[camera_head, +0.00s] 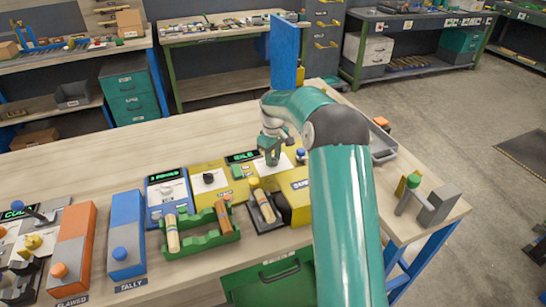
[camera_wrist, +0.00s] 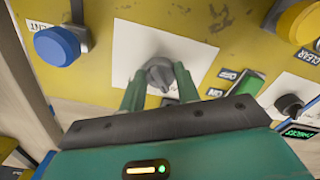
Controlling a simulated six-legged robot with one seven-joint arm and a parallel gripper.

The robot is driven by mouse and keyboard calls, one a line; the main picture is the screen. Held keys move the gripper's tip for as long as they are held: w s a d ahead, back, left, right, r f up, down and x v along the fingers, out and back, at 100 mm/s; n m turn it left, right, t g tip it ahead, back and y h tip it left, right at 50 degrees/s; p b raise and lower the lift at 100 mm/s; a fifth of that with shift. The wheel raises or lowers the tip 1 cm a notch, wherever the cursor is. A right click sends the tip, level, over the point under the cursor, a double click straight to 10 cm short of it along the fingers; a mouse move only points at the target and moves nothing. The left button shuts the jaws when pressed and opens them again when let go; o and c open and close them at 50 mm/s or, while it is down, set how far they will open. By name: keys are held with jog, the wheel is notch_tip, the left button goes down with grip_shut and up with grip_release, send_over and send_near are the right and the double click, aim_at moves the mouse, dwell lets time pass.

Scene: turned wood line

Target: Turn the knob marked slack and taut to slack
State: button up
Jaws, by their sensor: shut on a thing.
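A dark grey knob (camera_wrist: 158,74) stands on a white plate (camera_wrist: 130,42) on a yellow panel, in the wrist view. The two green fingers of my gripper (camera_wrist: 160,84) stand on either side of it and are shut on it. A small dark label beside the knob is partly hidden by a finger, and I cannot read slack or taut on it. In the head view my gripper (camera_head: 271,153) points down over the yellow unit (camera_head: 295,190) and hides the knob there.
A blue button (camera_wrist: 57,45), a yellow button (camera_wrist: 300,22), a green switch (camera_wrist: 247,85) and another dark knob (camera_wrist: 288,104) sit near my gripper. A green rack (camera_head: 205,240) with wooden pieces stands in front. The bench behind the units is clear.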

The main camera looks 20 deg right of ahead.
aim_at(273, 157)
jog(key=shift+n, duration=0.5)
jog(key=o, duration=1)
notch_tip(273, 157, up, 14)
jog(key=shift+f, duration=0.1)
